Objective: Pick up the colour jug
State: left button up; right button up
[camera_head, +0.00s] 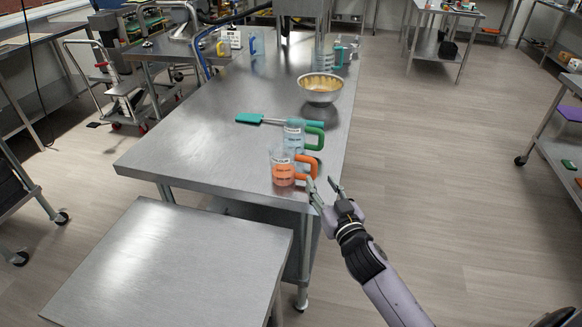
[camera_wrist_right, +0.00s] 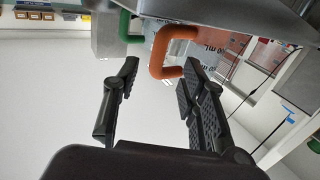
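A clear jug with orange liquid and an orange handle (camera_head: 282,170) stands upright at the near right corner of the steel table; I take it as the colour jug. Its handle points right, toward my right gripper (camera_head: 321,184). That gripper is open and empty, just right of the handle. In the right wrist view, the orange handle (camera_wrist_right: 172,38) shows ahead of the open fingers, close to the right finger; I cannot tell whether they touch. A clear jug with a green handle (camera_head: 293,136) stands right behind the orange one. My left gripper is out of view.
A teal spatula (camera_head: 262,121) lies behind the jugs on the steel table (camera_head: 210,130). A metal bowl (camera_head: 320,90) stands farther back. A lower bare steel table (camera_head: 165,262) is at the near left. Open floor lies to the right.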

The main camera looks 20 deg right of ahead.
aim_at(315, 174)
jog(key=w, duration=0.4)
jog(key=shift+w+d+f+p, duration=0.25)
jog(key=shift+w+d+p, duration=0.05)
jog(key=shift+p, duration=0.05)
jog(key=shift+c, duration=0.5)
jog(key=shift+s, duration=0.1)
grip_shut()
